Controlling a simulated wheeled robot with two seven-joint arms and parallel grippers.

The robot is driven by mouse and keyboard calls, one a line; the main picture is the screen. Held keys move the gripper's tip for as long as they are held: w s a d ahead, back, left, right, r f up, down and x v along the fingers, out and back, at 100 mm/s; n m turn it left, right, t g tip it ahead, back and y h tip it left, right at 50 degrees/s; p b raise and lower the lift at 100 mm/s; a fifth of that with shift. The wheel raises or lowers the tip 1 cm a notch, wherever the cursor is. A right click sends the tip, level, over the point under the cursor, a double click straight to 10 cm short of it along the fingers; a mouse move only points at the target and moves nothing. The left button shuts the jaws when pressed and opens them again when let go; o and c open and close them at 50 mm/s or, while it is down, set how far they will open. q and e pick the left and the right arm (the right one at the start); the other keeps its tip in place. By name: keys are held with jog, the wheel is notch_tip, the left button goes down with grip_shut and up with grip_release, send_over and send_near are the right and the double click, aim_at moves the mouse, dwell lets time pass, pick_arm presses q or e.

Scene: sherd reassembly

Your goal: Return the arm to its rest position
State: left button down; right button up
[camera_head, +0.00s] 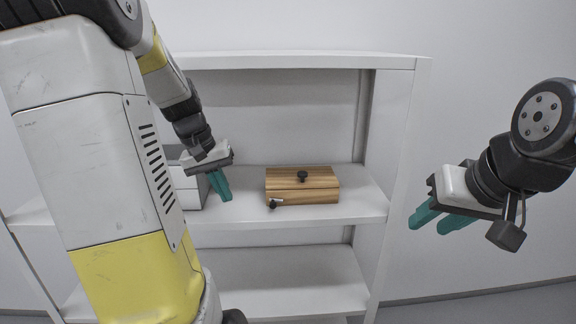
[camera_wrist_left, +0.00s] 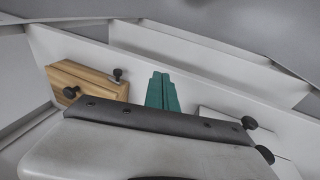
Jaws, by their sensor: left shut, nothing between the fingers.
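My left gripper (camera_head: 220,188) hangs in front of the shelf unit, left of the wooden box, with its teal fingers shut and empty. The fingers also show together in the left wrist view (camera_wrist_left: 161,90). My right gripper (camera_head: 428,222) is to the right of the shelf unit, out in free air. Its two teal fingers stand apart with nothing visible between them. The rest position itself is not marked in either view.
A wooden box (camera_head: 318,186) with black knobs sits on the middle shelf (camera_head: 350,212) of the white shelf unit. A white drawer unit (camera_head: 188,198) stands left of it, partly hidden by my left arm. The lower shelf (camera_head: 290,275) looks bare where visible.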

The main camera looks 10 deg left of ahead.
pick_arm(q)
jog(key=s+d+r+m+t, duration=0.2)
jog(key=s+d+r, duration=0.2)
jog(key=s+d, duration=0.2)
jog(key=s+d+r+m+t, duration=0.2)
jog(key=s+d+r, duration=0.1)
jog(key=s+d, duration=0.4)
jog(key=shift+s+d+r, duration=0.2)
jog(key=shift+d+r, duration=0.15)
jog(key=shift+d, duration=0.75)
